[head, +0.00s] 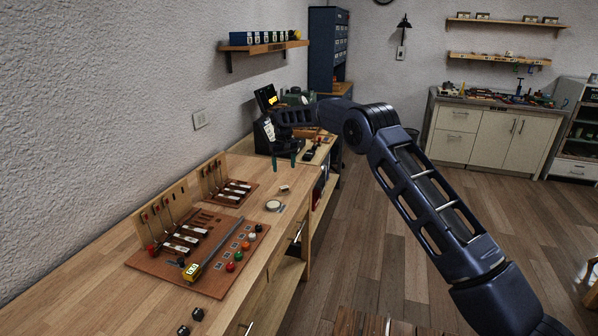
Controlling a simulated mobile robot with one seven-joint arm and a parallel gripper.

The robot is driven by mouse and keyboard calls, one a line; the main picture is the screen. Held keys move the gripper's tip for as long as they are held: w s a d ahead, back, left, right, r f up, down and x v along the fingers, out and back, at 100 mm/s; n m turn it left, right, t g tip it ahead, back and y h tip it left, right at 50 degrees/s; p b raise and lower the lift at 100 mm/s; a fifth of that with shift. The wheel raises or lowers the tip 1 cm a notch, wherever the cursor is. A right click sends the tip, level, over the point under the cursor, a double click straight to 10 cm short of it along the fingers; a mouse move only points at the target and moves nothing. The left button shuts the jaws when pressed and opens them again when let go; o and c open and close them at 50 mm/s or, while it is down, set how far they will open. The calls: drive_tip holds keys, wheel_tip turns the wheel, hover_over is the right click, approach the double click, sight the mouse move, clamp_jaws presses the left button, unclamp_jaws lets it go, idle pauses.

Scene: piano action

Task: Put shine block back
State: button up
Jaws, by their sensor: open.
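My gripper (284,160) hangs over the far part of the workbench (90,290), its two dark teal fingers pointing down and apart. It is open, and I see nothing between the fingers. A small pale-and-brown block (284,188) lies on the bench below and nearer than the gripper, beside a small round pale dish (273,206). Two small dark blocks (197,313) lie at the near front edge. I cannot tell which small piece is the shine block.
A brown board (215,288) holds piano action parts, a yellow-ended tool (192,272) and coloured knobs (238,256). A smaller action model (228,192) stands behind it. Dark equipment (268,132) stands near my gripper. The bench's near left is clear.

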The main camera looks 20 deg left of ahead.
drive_tip(key=shift+r, duration=0.1)
drive_tip(key=w+d+r+m+t, duration=0.1)
drive_tip(key=d+r, duration=0.8)
drive_tip(key=d, duration=0.2)
drive_tip(key=w+d+r+m, duration=0.1)
drive_tip(key=w+d+r, duration=0.1)
drive_tip(key=d+r, duration=0.85)
drive_tip(key=s+d+r+m, duration=0.1)
drive_tip(key=s+d+r, duration=0.2)
drive_tip(key=d, duration=0.5)
drive_tip(key=s+d+r+m+t+y, duration=0.1)
drive_tip(key=s+d+r, duration=0.2)
drive_tip(key=d, duration=0.4)
drive_tip(key=s+d+r, duration=0.2)
drive_tip(key=d+r, duration=0.1)
drive_tip(key=d, duration=0.5)
drive_tip(key=s+d+m+t, duration=0.1)
drive_tip(key=s+d+m, duration=0.2)
drive_tip(key=s+d, duration=1.5)
drive_tip(key=s+d+f+m, duration=0.1)
drive_tip(key=s+d+f, duration=0.3)
drive_tip(key=s, duration=0.4)
drive_tip(key=s+d+f+m+t+h, duration=0.1)
drive_tip(key=s+d+f, duration=0.2)
drive_tip(key=s, duration=0.6)
drive_tip(key=shift+s+d+f+t, duration=0.2)
drive_tip(key=shift+d+f+t, duration=0.15)
drive_tip(key=shift+d, duration=0.55)
